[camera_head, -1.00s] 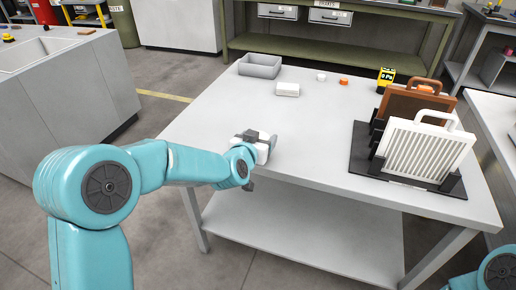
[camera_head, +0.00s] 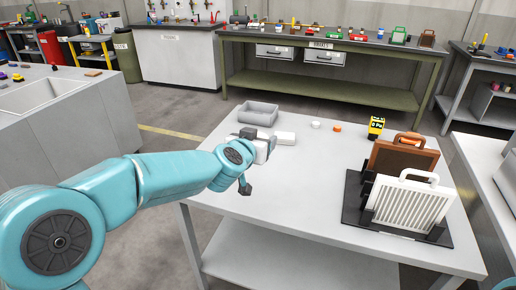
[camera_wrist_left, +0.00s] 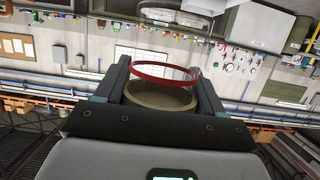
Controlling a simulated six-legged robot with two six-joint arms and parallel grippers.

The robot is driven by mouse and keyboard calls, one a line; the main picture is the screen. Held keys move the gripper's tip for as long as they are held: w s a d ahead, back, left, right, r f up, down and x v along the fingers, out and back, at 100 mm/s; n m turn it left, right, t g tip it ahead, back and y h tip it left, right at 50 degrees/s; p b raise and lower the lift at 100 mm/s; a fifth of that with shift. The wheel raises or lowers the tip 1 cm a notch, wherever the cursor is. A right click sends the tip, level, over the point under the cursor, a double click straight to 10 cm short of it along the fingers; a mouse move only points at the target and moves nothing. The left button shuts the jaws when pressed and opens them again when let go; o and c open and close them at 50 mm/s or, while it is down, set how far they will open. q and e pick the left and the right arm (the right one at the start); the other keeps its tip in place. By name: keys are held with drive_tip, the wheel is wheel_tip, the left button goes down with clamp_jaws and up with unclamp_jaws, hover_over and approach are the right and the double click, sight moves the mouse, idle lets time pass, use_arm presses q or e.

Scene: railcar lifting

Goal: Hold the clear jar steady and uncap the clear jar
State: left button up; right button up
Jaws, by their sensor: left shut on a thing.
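My left gripper (camera_head: 258,146) is over the left part of the grey table, close to a white block. In the left wrist view its two dark fingers stand either side of a round, see-through object, which I take to be the clear jar (camera_wrist_left: 160,97). The gripper is shut on it. A red ring (camera_wrist_left: 163,70) and a tan round part show between the fingers. A pale clear-looking rim shows further out. In the head view the jar is largely hidden by the gripper, and I cannot make out its cap. My right gripper is not in view.
A grey tray (camera_head: 257,113) and the white block (camera_head: 285,138) are near the gripper. A black rack (camera_head: 360,212) holds brown and white panels. The table's front middle is clear.

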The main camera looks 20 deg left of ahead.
use_arm(q)
drive_tip(key=shift+r, duration=0.65)
drive_tip(key=shift+o, duration=0.4)
drive_tip(key=c, duration=0.5)
drive_tip(key=shift+w+a+f+p, duration=0.1)
drive_tip(key=shift+a+f+p, duration=0.05)
drive_tip(key=shift+a+p, duration=0.25)
drive_tip(key=shift+c, duration=0.2)
drive_tip(key=s+f, duration=0.1)
drive_tip(key=f, duration=0.3)
drive_tip(key=s+a+f+p, duration=0.1)
drive_tip(key=s+f, duration=0.1)
drive_tip(key=f, duration=0.2)
drive_tip(key=s+f+p, duration=0.1)
drive_tip(key=s+f, duration=0.1)
drive_tip(key=f, duration=0.3)
drive_tip(key=shift+s+a, duration=0.1)
drive_tip(key=shift+a, duration=0.3)
drive_tip(key=shift+y, duration=0.3)
drive_tip(key=shift+s+d+f, duration=0.35)
drive_tip(key=shift+s+f, duration=0.05)
drive_tip(key=shift+s, duration=0.75)
drive_tip(key=shift+s+d+f, duration=0.3)
drive_tip(key=shift+s+f, duration=0.1)
drive_tip(key=shift+s, duration=0.7)
drive_tip(key=shift+s+d+f, duration=0.35)
drive_tip(key=shift+s+f, duration=0.05)
drive_tip(key=shift+s, duration=0.75)
